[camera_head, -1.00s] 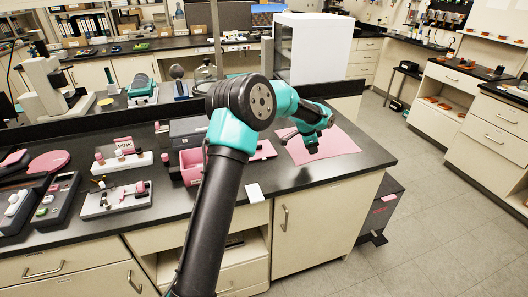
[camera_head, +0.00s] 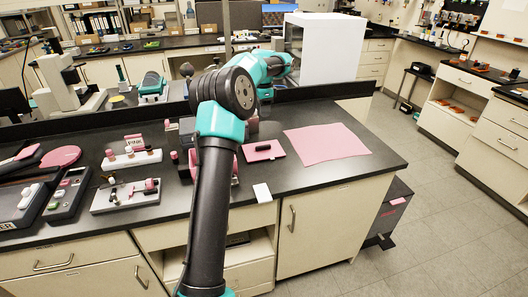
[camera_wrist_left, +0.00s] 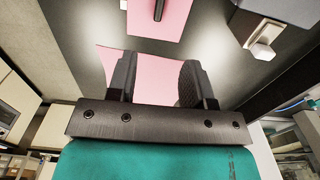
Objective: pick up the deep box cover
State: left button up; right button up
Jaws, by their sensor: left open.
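The deep box cover (camera_head: 253,155) looks like a flat pink square with a black bar handle on top. It lies on the dark bench, just right of my left arm in the head view. In the left wrist view, the pink cover (camera_wrist_left: 140,18) with its bar is at the top edge, beyond the fingertips and apart from them. My left gripper (camera_wrist_left: 158,62) is open with nothing between its fingers. In the head view its fingers are not clear behind the arm links. My right gripper is not in view.
A pink mat (camera_head: 326,144) lies flat right of the cover. A white card (camera_head: 262,192) is near the front edge. Grey trays with small pink parts (camera_head: 125,195) stand at left. My left arm partly hides a pink box. A white cabinet (camera_head: 325,50) stands behind.

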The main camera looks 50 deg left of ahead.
pick_arm(q)
send_over(263, 146)
notch_tip(263, 146, down, 12)
jog(key=shift+w+a+f, duration=0.1)
jog(key=shift+w, duration=0.05)
dwell(0.4)
jog(key=shift+f, duration=2.6)
grip_shut()
